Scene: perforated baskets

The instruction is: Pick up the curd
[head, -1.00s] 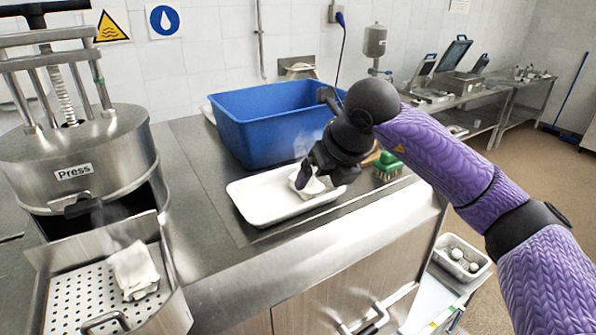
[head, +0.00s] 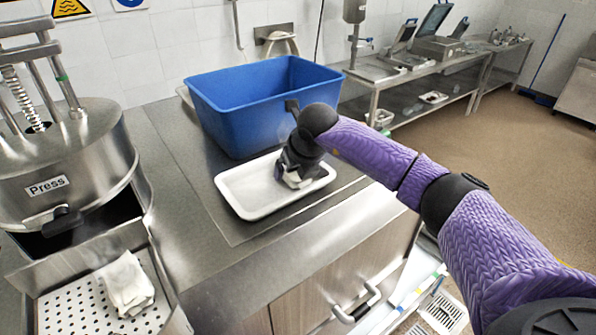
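A small white lump, which looks like the curd (head: 294,182), is in the right half of a shallow white tray (head: 238,194) on the steel counter. My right gripper (head: 292,177) points down into the tray with its dark fingers at the lump. The fingers and the arm hide part of the lump. I cannot tell whether the fingers are closed on it or only around it. My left gripper is not in view.
A blue bin (head: 228,115) stands just behind the tray. At the left, a steel press (head: 65,165) stands over a perforated basket (head: 65,312) holding a folded white bundle (head: 125,283). The counter in front of the tray is clear.

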